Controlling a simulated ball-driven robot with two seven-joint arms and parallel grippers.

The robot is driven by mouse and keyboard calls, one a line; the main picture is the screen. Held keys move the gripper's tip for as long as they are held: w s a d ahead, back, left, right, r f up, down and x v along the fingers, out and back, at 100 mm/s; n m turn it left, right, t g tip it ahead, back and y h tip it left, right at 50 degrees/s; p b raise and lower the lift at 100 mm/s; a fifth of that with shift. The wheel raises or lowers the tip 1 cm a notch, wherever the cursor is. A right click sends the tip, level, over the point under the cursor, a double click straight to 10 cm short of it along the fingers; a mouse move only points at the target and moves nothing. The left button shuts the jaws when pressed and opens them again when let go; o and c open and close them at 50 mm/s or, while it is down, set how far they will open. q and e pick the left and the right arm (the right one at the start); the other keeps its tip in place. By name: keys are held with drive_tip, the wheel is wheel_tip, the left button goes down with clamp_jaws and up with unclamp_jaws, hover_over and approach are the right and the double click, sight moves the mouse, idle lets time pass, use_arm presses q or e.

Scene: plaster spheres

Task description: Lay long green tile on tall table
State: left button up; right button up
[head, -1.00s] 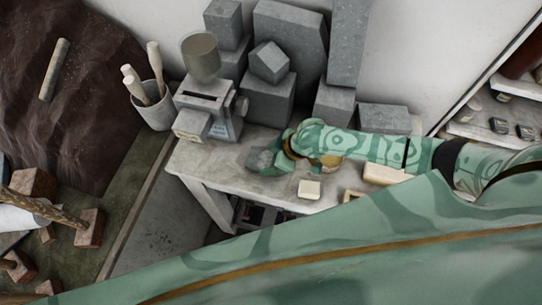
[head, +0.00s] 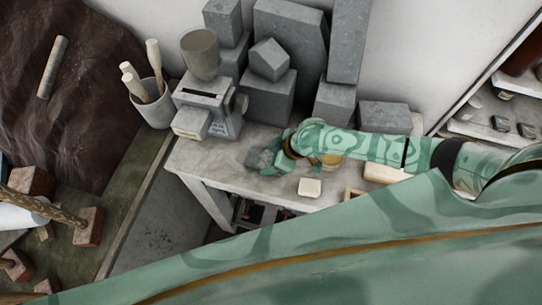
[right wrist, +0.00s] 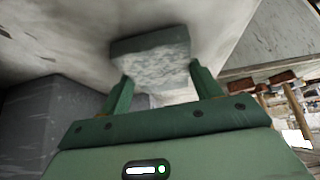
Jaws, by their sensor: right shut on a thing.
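My right gripper (head: 271,161) reaches in from the right over the pale tall table (head: 212,164), near its front left part. It is shut on a grey-green tile (head: 257,158) with a speckled face. The tile (right wrist: 151,58) shows between both fingers in the right wrist view (right wrist: 163,88). It is close to the tabletop; I cannot tell whether it touches. Part of it is hidden by the gripper in the head view. My left gripper is not in view.
A grey machine with a round hopper (head: 200,55) stands on the table's left end. Grey stone blocks (head: 268,97) stand at the back. A small cream block (head: 309,187) lies near the front edge. A cup of tools (head: 155,104) is left of the machine.

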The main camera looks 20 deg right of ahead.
drive_tip(key=shift+f, duration=0.15)
drive_tip(key=o, duration=1.4)
drive_tip(key=shift+c, duration=0.2)
wheel_tip(320, 180, up, 4)
drive_tip(key=p, duration=0.4)
drive_tip(key=shift+s+f, duration=0.1)
